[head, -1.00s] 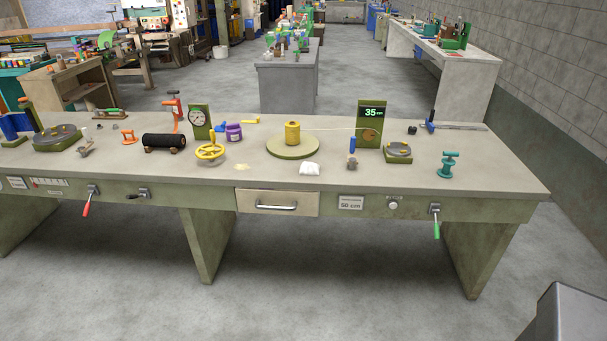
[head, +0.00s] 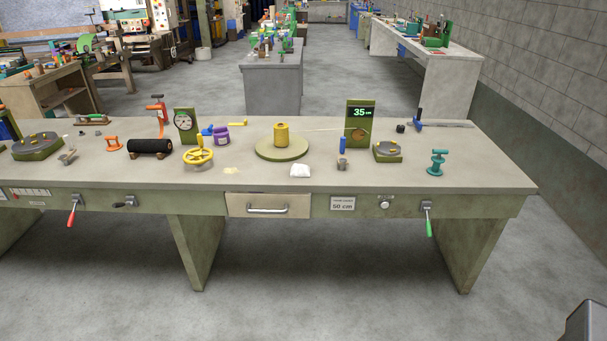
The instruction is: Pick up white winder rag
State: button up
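A small white rag (head: 300,171) lies crumpled on the workbench top, near the front edge and above the drawer. It sits just in front of the round green turntable (head: 268,154), which bears a yellow spool (head: 281,135). The rag looks apart from the turntable and from the small blue-handled tool (head: 342,155) to its right. Nothing covers the rag. My gripper is not in view.
The workbench (head: 400,185) spans the picture, with a drawer (head: 268,206) and red and green levers (head: 428,220) on its front. A yellow handwheel (head: 198,152) and a green display post (head: 359,124) stand near the turntable. Open floor lies before the bench.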

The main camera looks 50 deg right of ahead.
aim_at(297, 169)
jog(key=z, duration=0.15)
jog(key=i, duration=1)
jog(key=u, duration=0.1)
